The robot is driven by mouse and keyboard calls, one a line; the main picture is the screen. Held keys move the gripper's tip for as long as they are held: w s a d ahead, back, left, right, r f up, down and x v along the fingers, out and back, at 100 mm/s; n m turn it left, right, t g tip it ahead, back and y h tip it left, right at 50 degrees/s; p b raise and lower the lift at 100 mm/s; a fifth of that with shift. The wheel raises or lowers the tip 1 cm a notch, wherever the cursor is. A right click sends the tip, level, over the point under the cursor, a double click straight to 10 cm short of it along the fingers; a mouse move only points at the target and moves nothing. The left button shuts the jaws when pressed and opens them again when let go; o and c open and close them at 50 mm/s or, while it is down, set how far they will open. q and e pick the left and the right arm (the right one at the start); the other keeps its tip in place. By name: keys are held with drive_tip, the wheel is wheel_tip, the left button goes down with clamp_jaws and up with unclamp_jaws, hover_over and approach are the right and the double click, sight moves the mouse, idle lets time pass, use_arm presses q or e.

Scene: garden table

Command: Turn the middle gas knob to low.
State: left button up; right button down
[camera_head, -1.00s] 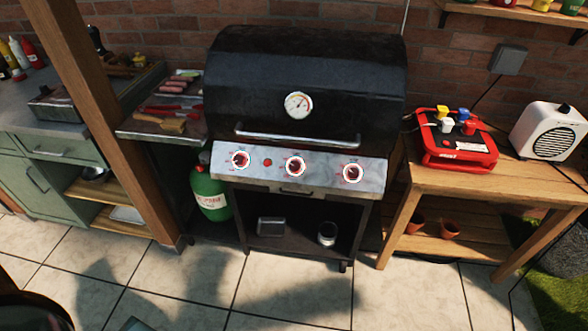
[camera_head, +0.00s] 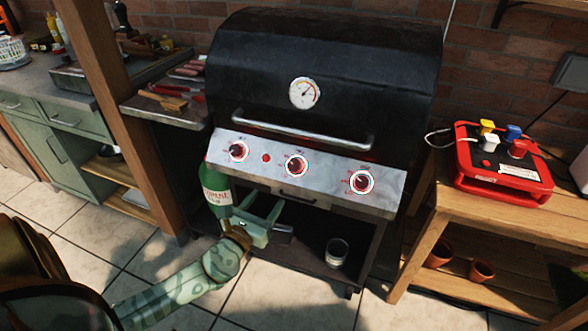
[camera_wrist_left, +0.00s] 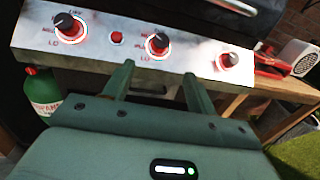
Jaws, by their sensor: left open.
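The middle gas knob (camera_head: 296,166) is dark with a red and white ring, on the grill's silver control panel (camera_head: 330,180). It also shows in the left wrist view (camera_wrist_left: 157,43), just beyond the fingertips. The left knob (camera_head: 238,150) and right knob (camera_head: 361,182) sit on either side. My left gripper (camera_head: 262,212) is green, open and empty, below the panel and down-left of the middle knob. In the left wrist view its two fingers (camera_wrist_left: 158,78) point up at the panel, apart from the knob. My right gripper is not in view.
The black grill lid (camera_head: 330,70) is closed, with a metal handle (camera_head: 300,130) above the panel. A green gas bottle (camera_head: 216,188) stands left, behind my gripper. A red device (camera_head: 502,162) sits on the wooden table at right. A wooden post (camera_head: 125,120) stands at left.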

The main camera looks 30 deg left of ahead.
sight(293, 167)
use_arm(q)
drive_tip(key=w, duration=0.4)
drive_tip(key=w+a+b, duration=0.1)
drive_tip(key=w, duration=0.4)
drive_tip(key=w+b, duration=0.1)
drive_tip(key=w, duration=0.3)
drive_tip(key=shift+w+a+f, duration=0.15)
drive_tip(key=shift+a, duration=0.2)
drive_tip(key=shift+w+a, duration=0.1)
drive_tip(key=shift+w, duration=0.5)
drive_tip(key=c, duration=1)
